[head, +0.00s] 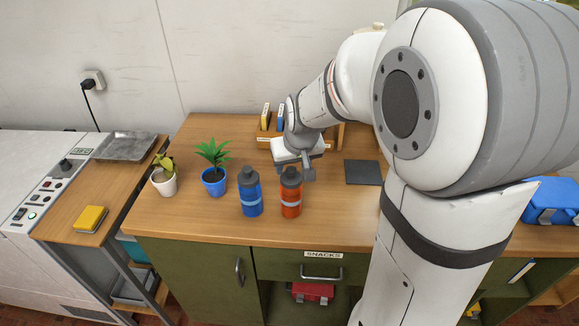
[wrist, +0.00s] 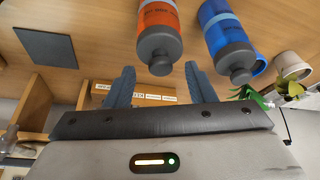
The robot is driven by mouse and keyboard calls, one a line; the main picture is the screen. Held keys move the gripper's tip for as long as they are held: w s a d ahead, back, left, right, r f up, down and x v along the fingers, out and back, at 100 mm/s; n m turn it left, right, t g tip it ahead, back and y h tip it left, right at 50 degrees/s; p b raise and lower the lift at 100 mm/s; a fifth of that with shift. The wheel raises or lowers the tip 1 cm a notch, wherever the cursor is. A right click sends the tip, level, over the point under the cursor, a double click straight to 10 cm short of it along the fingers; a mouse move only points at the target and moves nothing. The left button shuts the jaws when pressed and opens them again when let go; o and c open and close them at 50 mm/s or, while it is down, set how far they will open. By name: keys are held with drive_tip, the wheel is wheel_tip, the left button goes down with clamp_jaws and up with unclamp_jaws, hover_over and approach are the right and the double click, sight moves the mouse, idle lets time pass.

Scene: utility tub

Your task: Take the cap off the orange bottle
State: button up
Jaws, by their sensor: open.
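The orange bottle (head: 291,197) stands upright on the wooden counter with its dark grey cap (head: 290,176) on. In the wrist view the orange bottle (wrist: 158,22) shows at the top, with its cap (wrist: 160,52) pointing toward my gripper. My gripper (head: 292,168) is just behind and above the bottle in the head view. In the wrist view my gripper (wrist: 158,82) has its two fingers spread, with the cap lying between their directions and beyond the tips. Nothing is held, and I see no contact with the cap.
A blue bottle (head: 250,196) with a grey cap stands close to the left of the orange one. Two potted plants (head: 214,181) (head: 164,182) are farther left. A wooden organiser (head: 333,136) is behind my gripper, and a dark square mat (head: 362,172) lies to the right.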

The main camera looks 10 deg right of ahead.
drive_tip(key=shift+x, duration=0.75)
drive_tip(key=shift+c, duration=0.3)
drive_tip(key=c, duration=1)
